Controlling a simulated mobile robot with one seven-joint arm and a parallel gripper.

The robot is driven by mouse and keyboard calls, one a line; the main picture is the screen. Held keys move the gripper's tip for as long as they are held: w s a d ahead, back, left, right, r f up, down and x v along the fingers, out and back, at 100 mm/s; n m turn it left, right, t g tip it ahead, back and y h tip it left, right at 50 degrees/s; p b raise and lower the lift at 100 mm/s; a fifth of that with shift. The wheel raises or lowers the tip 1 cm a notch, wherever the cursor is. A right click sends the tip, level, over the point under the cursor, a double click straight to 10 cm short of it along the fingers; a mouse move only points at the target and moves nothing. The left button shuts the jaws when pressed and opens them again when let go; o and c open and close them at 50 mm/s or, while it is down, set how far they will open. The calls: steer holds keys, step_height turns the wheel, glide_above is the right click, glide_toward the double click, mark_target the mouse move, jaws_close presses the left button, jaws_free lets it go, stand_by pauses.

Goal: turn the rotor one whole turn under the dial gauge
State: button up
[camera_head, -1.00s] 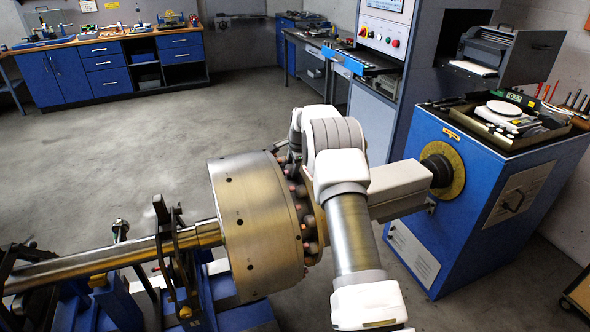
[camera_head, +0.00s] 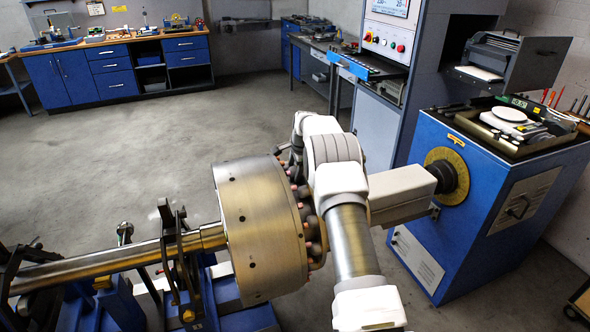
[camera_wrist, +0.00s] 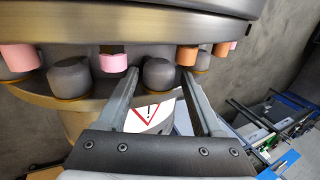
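The rotor (camera_head: 262,225) is a wide brass-coloured drum on a horizontal steel shaft (camera_head: 110,258). Small dark holes dot its rim, and its right face carries a ring of grey studs and pink-tipped pegs. My gripper is hidden behind my arm in the head view, close to that face. In the wrist view my gripper (camera_wrist: 158,78) has its fingers apart on either side of a grey rounded stud (camera_wrist: 159,74), with narrow gaps visible. A pink peg (camera_wrist: 113,62) is just left of the left finger. I cannot make out the dial gauge.
A black bearing stand (camera_head: 180,262) carries the shaft left of the rotor. A blue machine cabinet (camera_head: 470,225) with a dark spindle (camera_head: 452,180) stands close right of my arm. A blue workbench (camera_head: 125,72) stands at the back left. The floor before it is clear.

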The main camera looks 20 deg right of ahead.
steer(key=shift+o, duration=0.5)
steer(key=v, duration=1.7)
steer(key=shift+r, duration=0.2)
steer(key=shift+s, duration=0.15)
